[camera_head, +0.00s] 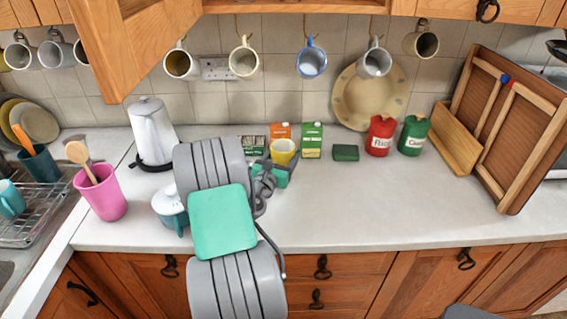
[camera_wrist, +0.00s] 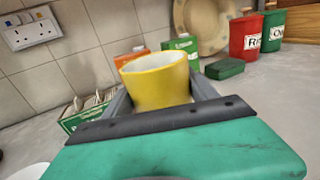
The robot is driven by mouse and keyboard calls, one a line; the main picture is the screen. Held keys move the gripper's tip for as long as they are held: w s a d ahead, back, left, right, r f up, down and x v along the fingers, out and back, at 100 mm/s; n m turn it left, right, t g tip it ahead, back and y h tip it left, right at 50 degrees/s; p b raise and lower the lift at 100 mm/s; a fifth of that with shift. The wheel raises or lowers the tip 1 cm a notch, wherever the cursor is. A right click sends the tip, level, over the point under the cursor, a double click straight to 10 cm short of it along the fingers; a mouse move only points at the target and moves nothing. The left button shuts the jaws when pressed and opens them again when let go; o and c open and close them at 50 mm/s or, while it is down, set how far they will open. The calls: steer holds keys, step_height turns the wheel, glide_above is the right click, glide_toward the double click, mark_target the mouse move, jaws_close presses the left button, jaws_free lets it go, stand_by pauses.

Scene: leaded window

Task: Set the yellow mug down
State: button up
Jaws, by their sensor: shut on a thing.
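The yellow mug (camera_head: 284,151) is in my gripper (camera_head: 272,172), over the back part of the counter in the head view. In the wrist view the yellow mug (camera_wrist: 156,82) stands roughly upright between the two grey fingers of my gripper (camera_wrist: 158,100), which are shut on it. Its lower part is hidden behind the gripper's dark edge. I cannot tell whether its base touches the counter (camera_head: 400,205).
An orange carton (camera_head: 280,131), a green carton (camera_head: 312,140) and a box of packets (camera_head: 253,144) stand close behind the mug. A dark green block (camera_head: 345,153), red canister (camera_head: 380,136) and green canister (camera_head: 413,135) are to the right. The counter's right front is clear.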

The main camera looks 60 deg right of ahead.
steer(key=shift+d+f, duration=0.15)
steer(key=shift+f, duration=1.6)
steer(key=o, duration=1.7)
